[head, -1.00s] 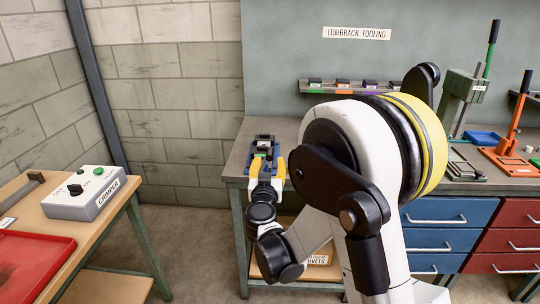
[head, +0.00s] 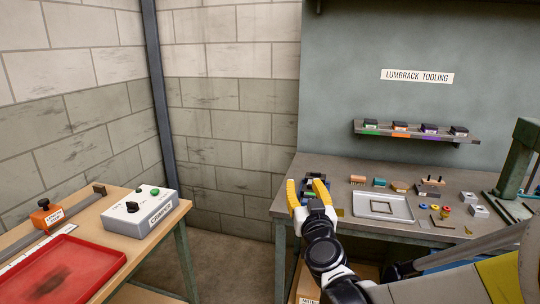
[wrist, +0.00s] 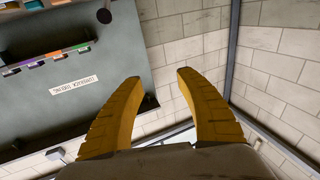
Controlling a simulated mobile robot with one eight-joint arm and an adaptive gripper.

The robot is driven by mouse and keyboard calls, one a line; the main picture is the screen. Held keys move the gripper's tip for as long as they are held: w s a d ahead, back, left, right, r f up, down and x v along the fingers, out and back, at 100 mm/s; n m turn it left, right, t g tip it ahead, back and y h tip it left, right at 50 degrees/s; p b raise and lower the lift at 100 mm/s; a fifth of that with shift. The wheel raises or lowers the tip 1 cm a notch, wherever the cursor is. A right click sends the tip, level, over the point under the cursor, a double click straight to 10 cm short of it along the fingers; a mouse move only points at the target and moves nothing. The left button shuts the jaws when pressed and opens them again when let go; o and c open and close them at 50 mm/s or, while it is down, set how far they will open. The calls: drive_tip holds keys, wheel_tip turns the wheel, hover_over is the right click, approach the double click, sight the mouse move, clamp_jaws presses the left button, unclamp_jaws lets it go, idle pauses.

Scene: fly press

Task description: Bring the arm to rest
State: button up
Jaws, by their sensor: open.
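My gripper (head: 306,190) has yellow fingers and is raised in front of the left end of the grey bench (head: 345,170) in the head view. The fingers stand apart with nothing between them. In the wrist view my gripper (wrist: 158,85) also shows open and empty, with the block wall and the grey panel behind it. A small dark item with green on it shows just behind the fingers in the head view, partly hidden by them.
A grey tray (head: 400,208) and several small parts lie on the bench. A shelf (head: 415,132) with coloured blocks hangs above. At left, a wooden table (head: 100,205) bears a red tray (head: 75,282) and the crimper box (head: 140,211). Floor shows between the tables.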

drive_tip(key=s+a+r+n+g+y, duration=0.1)
drive_tip(key=s+a+n+g+y, duration=0.1)
drive_tip(key=s+a+y, duration=0.3)
drive_tip(key=s+d+f+g+h, duration=0.1)
drive_tip(key=s+d+f+g, duration=0.2)
drive_tip(key=s, duration=0.5)
drive_tip(key=s+d+f+m+g+h, duration=0.1)
drive_tip(key=s+d+f+g+h, duration=0.1)
drive_tip(key=s+d+f, duration=0.3)
drive_tip(key=s+d+f+m+g+h, duration=0.1)
drive_tip(key=s+d+f+g, duration=0.3)
drive_tip(key=s, duration=0.7)
drive_tip(key=shift+f+g+h, duration=0.3)
drive_tip(key=shift+g+h, duration=0.1)
drive_tip(key=shift+h, duration=0.3)
drive_tip(key=shift+s, duration=0.1)
